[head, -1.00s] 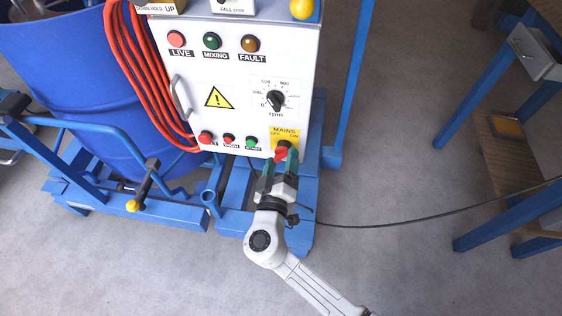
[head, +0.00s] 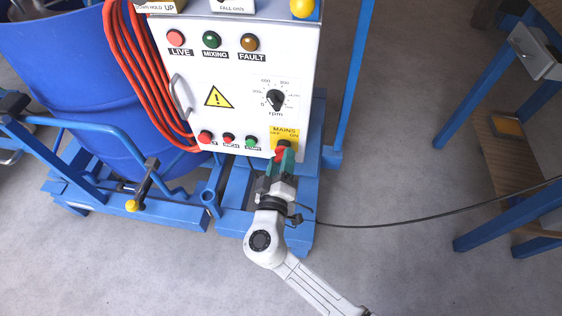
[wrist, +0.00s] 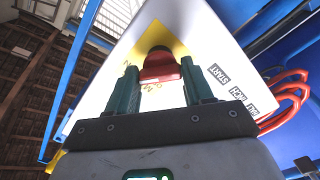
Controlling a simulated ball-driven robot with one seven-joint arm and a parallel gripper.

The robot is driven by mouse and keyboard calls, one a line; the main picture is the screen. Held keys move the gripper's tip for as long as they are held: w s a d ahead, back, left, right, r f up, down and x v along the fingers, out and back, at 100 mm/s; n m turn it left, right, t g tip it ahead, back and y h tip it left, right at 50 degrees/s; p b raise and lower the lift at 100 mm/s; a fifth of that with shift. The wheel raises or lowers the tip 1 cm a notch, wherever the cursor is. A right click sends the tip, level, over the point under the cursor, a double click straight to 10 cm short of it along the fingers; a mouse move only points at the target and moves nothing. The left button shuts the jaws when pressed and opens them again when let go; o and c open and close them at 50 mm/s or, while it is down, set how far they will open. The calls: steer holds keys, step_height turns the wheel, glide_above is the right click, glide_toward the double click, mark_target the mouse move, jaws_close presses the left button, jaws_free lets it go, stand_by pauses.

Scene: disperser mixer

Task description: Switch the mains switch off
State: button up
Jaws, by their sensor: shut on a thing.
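The mains switch (head: 280,153) has a red handle on a yellow plate (head: 284,132) marked MAINS, OFF and ON, at the lower right of the white control panel. My gripper (head: 284,158) is at the switch from below, its green fingers close together on the red handle. In the wrist view the red handle (wrist: 160,66) sits between the two fingers of my gripper (wrist: 160,80). The fingers partly hide the handle in the head view, and I cannot tell its exact angle.
A speed dial (head: 275,99) is above the switch. Red and green push buttons (head: 251,142) are close on its left. Orange hose (head: 135,80) and a blue drum (head: 85,80) stand further left.

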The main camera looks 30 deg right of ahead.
steer(key=shift+n+p, duration=1.8)
steer(key=shift+n, duration=6.4)
steer(key=o, duration=1)
steer(key=shift+o, duration=0.2)
steer(key=shift+s+a+r, duration=0.1)
steer(key=p+v, duration=0.1)
steer(key=v, duration=0.9)
steer(key=shift+s+a, duration=0.15)
steer(key=shift+s, duration=0.05)
